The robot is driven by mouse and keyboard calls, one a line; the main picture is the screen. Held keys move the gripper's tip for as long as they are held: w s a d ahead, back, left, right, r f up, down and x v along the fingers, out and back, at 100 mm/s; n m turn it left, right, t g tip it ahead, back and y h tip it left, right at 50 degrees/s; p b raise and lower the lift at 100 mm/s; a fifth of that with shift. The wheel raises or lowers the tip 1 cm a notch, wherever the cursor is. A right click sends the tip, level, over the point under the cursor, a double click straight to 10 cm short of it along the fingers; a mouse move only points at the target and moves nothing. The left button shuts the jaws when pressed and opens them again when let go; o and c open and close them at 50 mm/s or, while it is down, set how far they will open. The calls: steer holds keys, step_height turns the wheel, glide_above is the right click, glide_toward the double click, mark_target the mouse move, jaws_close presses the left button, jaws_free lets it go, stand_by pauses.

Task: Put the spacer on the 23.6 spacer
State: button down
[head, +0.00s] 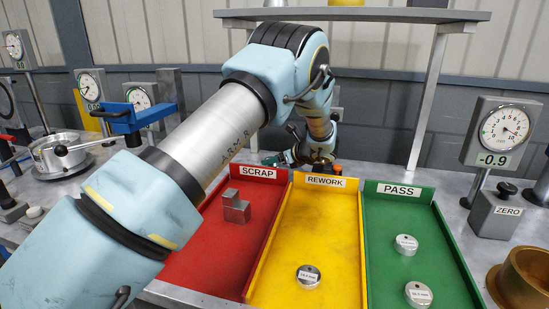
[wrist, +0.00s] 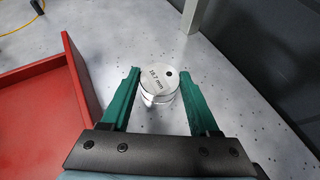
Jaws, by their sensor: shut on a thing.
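My gripper (wrist: 160,82) is shut on a silver disc-shaped spacer (wrist: 157,76), held between its two green fingertips. The spacer's top has a dark dot and a label that seems to read 15.7 mm. A line runs round its side, and I cannot tell whether a second spacer is under it. In the head view my gripper (head: 275,159) is behind the trays, and the spacer in it is hidden there. One spacer (head: 308,276) lies in the yellow tray. Two more, a far one (head: 406,244) and a near one (head: 418,293), lie in the green tray. I cannot surely read 23.6 on any.
The red SCRAP tray (head: 207,262) holds a grey stepped block (head: 236,207); its corner shows left of my gripper in the wrist view. The yellow REWORK tray (head: 333,240) and green PASS tray (head: 443,255) stand beside it. A dial gauge (head: 503,128) is at right, a shelf (head: 350,14) behind.

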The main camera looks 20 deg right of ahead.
steer(key=shift+f, duration=0.15)
steer(key=shift+c, duration=0.7)
jaws_free()
steer(key=shift+s+d+r, duration=0.1)
steer(key=shift+s+r, duration=0.05)
steer(key=shift+r, duration=0.1)
steer(key=b+v, duration=0.3)
steer(key=v, duration=0.8)
steer(key=shift+s, duration=0.35)
steer(key=shift+r, duration=0.15)
